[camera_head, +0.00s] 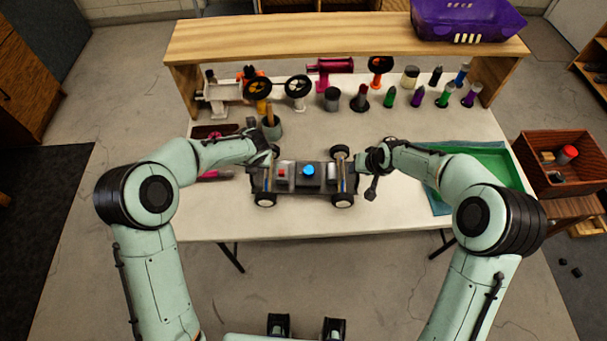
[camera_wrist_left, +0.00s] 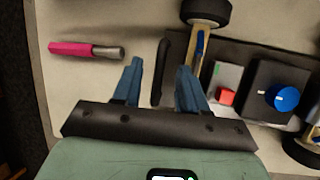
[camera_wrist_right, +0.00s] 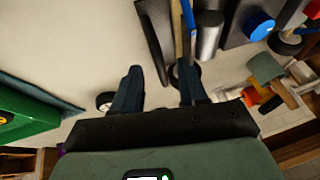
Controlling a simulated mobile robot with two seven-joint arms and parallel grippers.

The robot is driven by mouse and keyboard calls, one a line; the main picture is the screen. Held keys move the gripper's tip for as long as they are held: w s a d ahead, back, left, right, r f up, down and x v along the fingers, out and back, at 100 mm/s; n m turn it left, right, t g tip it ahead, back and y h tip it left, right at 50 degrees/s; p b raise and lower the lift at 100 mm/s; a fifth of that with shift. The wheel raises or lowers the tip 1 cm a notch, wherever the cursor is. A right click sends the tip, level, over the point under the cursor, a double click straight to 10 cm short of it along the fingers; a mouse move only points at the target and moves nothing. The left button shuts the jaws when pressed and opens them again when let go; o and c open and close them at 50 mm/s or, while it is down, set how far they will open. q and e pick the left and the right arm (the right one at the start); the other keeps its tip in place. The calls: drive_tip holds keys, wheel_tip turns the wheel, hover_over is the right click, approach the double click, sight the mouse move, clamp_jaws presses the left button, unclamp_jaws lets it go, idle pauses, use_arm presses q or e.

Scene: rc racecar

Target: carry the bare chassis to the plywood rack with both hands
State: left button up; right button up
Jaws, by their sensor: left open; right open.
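The bare chassis (camera_head: 295,185) sits on the white table, dark, with four wheels, a red block and a blue round part on top. My left gripper (camera_head: 268,157) is open at its left end; in the left wrist view its fingers (camera_wrist_left: 157,78) stand either side of the chassis's dark end bar (camera_wrist_left: 161,68). My right gripper (camera_head: 364,166) is open at the right end; in the right wrist view the other dark end bar (camera_wrist_right: 152,38) reaches between its fingers (camera_wrist_right: 160,75). I cannot tell whether the fingers touch the bars. A raised wooden shelf (camera_head: 330,38), perhaps the plywood rack, spans the table's back.
A purple crate (camera_head: 465,18) stands on the shelf's right end. Steering parts, bottles and markers (camera_head: 417,97) line up beneath it. A green tray (camera_head: 490,163) lies at right, and a pink-handled tool (camera_wrist_left: 80,49) at left. The table front before the chassis is clear.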

use_arm(q)
drive_tip(key=shift+x, duration=1.7)
use_arm(e)
drive_tip(key=shift+x, duration=1.7)
use_arm(q)
clamp_jaws()
use_arm(e)
clamp_jaws()
use_arm(q)
drive_tip(key=shift+r, duration=0.1)
use_arm(e)
drive_tip(key=shift+r, duration=0.1)
